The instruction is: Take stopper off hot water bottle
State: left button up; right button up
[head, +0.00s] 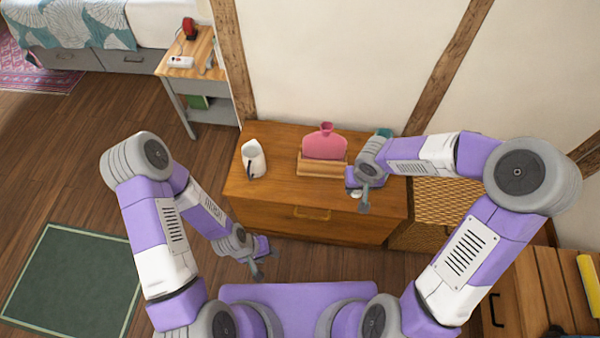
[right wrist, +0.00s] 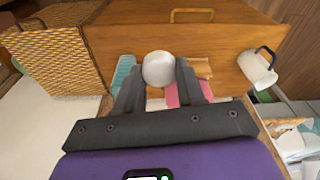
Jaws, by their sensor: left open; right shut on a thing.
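The pink hot water bottle (head: 323,146) stands upright in a wooden holder (head: 321,169) on the dresser top, with its neck uppermost. In the right wrist view, part of the pink bottle (right wrist: 185,94) shows behind the fingers. My right gripper (head: 359,197) is to the right of and in front of the bottle, apart from it. It is shut on a white rounded stopper (right wrist: 159,69), which sits between its fingertips. My left gripper (head: 262,268) is open and empty, low in front of the dresser at its left.
A white jug (head: 253,158) with a dark handle stands left of the bottle on the dresser (head: 280,205). A teal thing (head: 385,132) is partly hidden behind my right arm. A wicker basket (head: 452,203) stands at the right. The dresser's front left top is clear.

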aim_at(325, 144)
jog(key=u, duration=0.15)
jog(key=k, duration=0.3)
jog(key=u, duration=1.25)
jog(key=i, duration=0.85)
jog(key=z, duration=0.65)
jog(key=i, duration=0.6)
jog(key=z, duration=0.6)
